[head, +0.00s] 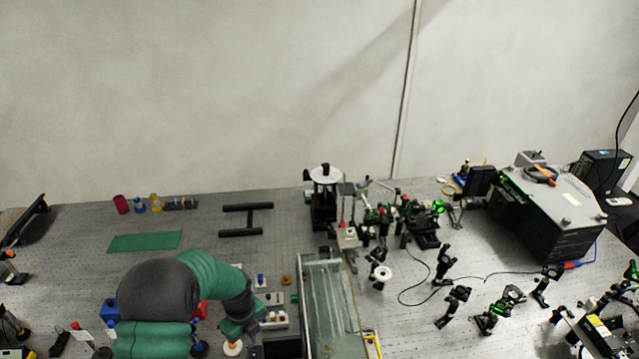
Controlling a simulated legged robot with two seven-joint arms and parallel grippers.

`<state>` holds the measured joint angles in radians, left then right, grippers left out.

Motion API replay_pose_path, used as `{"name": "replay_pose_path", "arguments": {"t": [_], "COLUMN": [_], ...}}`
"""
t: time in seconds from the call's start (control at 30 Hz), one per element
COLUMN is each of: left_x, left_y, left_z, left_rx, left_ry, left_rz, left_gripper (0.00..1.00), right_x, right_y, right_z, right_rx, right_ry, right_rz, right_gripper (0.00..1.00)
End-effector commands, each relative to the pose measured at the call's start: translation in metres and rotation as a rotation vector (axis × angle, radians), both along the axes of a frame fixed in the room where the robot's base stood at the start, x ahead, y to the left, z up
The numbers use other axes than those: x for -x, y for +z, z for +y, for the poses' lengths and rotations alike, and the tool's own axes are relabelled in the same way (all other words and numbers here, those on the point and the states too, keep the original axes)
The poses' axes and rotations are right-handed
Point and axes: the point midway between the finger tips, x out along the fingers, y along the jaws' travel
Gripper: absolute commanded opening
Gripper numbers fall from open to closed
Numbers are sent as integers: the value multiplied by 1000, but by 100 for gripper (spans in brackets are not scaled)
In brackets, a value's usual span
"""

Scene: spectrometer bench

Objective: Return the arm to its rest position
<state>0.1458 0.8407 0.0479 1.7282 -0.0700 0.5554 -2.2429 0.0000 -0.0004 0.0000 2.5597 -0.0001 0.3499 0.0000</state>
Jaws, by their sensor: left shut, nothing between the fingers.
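My left arm, green and dark grey, comes in at the lower left of the head view and bends down over the near part of the bench. My left gripper (243,328) is at its end, low and pointing down, close to a white block with small parts (273,319). It is shut with nothing held. The fingertips are small and partly hidden by the wrist. My right gripper is out of view.
The perforated bench (215,215) holds a green mat (144,242), a black H-shaped stand (246,220) and a glass-topped case (330,305) right of the gripper. Several optical mounts (445,262) and a large grey instrument (553,205) fill the right.

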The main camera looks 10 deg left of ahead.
Motion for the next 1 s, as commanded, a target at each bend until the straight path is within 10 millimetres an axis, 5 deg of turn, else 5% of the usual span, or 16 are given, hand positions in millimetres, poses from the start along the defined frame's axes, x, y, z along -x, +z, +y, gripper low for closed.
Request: {"name": "replay_pose_path", "arguments": {"t": [0.03,0.2,0.53,0.7,1.0], "left_x": [6,47,144,163,164], "left_y": [-7,0,-14,-16,-16], "left_z": [-4,-22,-47,-50,-50], "left_rx": [0,34,220,268,270], "left_ry": [121,758,1935,2162,2172], "left_rz": [-16,-82,-134,-123,-123], "left_gripper": [0,0,0,0,0], "right_x": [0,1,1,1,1], "right_y": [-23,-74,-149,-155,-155], "right_z": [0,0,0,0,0], "right_rx": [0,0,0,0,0], "right_ry": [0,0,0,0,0], "right_rz": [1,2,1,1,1], "right_gripper": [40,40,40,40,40]}}
